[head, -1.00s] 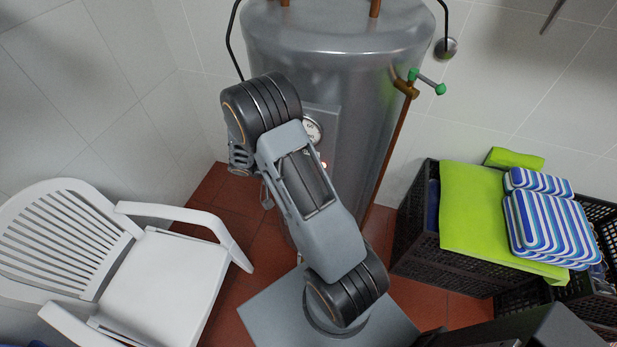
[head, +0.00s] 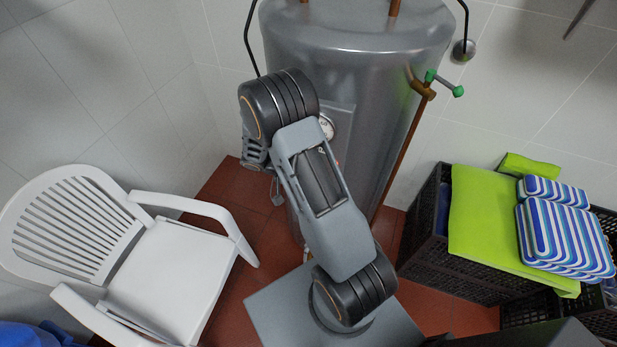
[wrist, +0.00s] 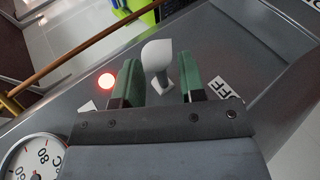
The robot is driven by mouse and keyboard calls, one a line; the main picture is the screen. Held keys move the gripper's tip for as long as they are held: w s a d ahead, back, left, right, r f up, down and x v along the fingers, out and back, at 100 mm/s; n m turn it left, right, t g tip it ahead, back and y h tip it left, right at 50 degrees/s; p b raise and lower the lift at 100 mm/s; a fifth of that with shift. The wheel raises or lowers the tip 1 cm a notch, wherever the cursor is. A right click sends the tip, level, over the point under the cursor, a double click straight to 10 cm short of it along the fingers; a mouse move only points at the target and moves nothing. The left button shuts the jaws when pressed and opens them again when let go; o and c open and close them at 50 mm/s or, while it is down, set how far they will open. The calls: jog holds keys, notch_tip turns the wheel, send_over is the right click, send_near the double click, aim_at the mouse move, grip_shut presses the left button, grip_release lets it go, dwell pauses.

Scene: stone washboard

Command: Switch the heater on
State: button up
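The heater (head: 350,75) is a tall grey metal cylinder against the tiled wall in the head view. My arm hides part of its front panel. In the wrist view, a pale grey switch lever (wrist: 158,62) stands up from the panel. My gripper (wrist: 161,85) is open, with a green-padded finger on each side of the lever and gaps between. An "OFF" label (wrist: 228,90) lies right of the right finger. A red lamp (wrist: 106,81) glows left of the left finger. Another label is mostly hidden behind that finger. The fingertips cannot be made out in the head view.
A temperature dial (wrist: 32,160) sits at the lower left of the wrist view. A copper pipe with a green-handled valve (head: 443,84) runs beside the heater. A white chair (head: 165,265) stands left; black crates with green and striped cushions (head: 562,235) stand right.

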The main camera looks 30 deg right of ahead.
jog(key=b+v, duration=0.2)
jog(key=v, duration=1.1)
jog(key=shift+w+a+r+b, duration=0.2)
jog(key=shift+w+r+b, duration=0.05)
jog(key=shift+b, duration=0.15)
jog(key=shift+c, duration=0.3)
